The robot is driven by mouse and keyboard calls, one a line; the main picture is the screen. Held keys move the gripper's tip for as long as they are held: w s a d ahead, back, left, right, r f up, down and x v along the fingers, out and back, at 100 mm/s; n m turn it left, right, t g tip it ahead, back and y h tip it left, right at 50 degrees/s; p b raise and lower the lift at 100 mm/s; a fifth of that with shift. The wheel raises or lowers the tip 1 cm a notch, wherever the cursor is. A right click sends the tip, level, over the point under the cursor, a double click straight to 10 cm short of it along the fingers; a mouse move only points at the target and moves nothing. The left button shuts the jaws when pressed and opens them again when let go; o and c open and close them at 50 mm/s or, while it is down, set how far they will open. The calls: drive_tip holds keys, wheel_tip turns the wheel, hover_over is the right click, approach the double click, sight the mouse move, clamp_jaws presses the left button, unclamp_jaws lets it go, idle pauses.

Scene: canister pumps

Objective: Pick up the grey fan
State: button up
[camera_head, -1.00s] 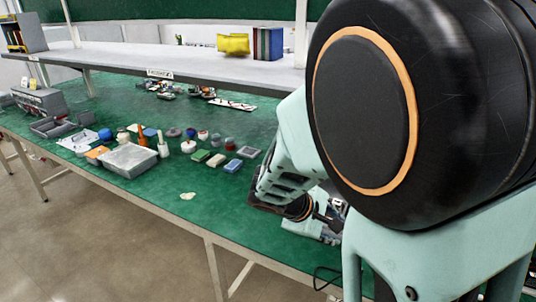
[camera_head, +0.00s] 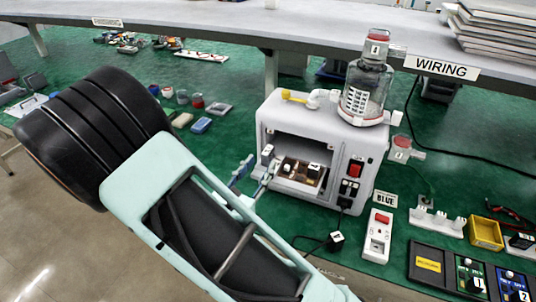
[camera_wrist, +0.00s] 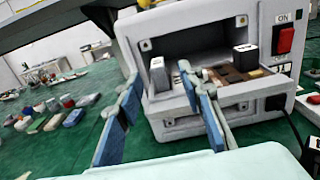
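I cannot surely pick out a grey fan in either view. A white machine (camera_head: 322,148) stands on the green bench in the head view, with an open front bay. A clear canister (camera_head: 364,92) with a slatted white part inside is on its top. A brown block with small black and white parts (camera_head: 300,170) sits in the bay. The machine fills the right of the wrist view (camera_wrist: 185,125). My gripper (camera_head: 252,174) is at the bay's left front. Its blue fingers (camera_wrist: 160,76) are apart, with nothing seen held between them.
A switch box (camera_head: 377,236) stands at the machine's right front. A yellow bin (camera_head: 486,234) and dark trays (camera_head: 447,268) lie farther right, and a black cable runs in front. A grey shelf (camera_head: 330,28) crosses above the bench. Several small items lie at left.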

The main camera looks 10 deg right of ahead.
sight(271, 146)
drive_tip(key=p+x, duration=0.1)
drive_tip(key=x, duration=0.6)
drive_tip(key=shift+w, duration=0.3)
drive_tip(key=shift+c, duration=0.5)
clamp_jaws()
